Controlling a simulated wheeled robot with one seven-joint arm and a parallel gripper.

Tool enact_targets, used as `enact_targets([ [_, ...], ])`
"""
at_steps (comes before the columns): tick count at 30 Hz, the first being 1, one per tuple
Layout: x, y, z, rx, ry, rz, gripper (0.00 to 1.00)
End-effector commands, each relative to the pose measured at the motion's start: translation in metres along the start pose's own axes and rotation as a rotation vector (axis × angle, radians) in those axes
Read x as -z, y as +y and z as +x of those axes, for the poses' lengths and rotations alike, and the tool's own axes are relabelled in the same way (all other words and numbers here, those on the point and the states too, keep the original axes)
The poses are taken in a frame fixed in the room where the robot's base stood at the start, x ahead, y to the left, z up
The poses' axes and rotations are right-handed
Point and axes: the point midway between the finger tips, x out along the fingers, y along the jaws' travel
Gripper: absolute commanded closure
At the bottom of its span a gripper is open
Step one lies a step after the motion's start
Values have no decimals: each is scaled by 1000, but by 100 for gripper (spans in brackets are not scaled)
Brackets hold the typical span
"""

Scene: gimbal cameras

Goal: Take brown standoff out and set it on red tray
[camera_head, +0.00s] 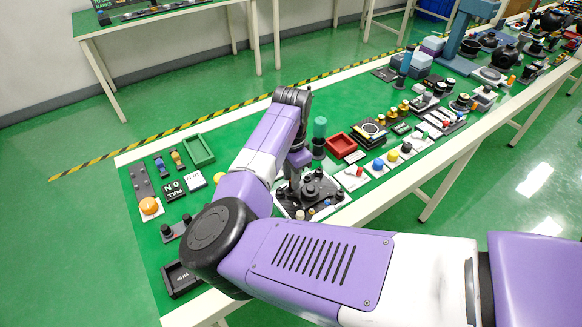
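The red tray (341,145) lies on the green table top, right of my gripper, and looks empty. My gripper (299,160) points down over a black fixture with round knobs (312,190). Its fingertips are small and partly hidden, so I cannot tell whether it is open or holds anything. A small tan peg (300,214) shows at the near edge of the fixture. I cannot tell whether it is the brown standoff, and no other piece is clearly that standoff.
A teal-topped cylinder (319,135) stands between my gripper and the red tray. A green tray (198,150) lies at the left. Yellow, blue and black knobs (392,156) sit right of the fixture. My arm hides part of the table's near side.

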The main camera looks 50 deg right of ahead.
Motion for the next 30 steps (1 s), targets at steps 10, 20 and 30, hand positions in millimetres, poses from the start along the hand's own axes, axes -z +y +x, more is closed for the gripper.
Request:
enact_targets([
  [10, 0, 0, 16, 0, 0, 0, 74],
  [20, 0, 0, 15, 0, 0, 0, 100],
  [30, 0, 0, 14, 1, 0, 0, 74],
])
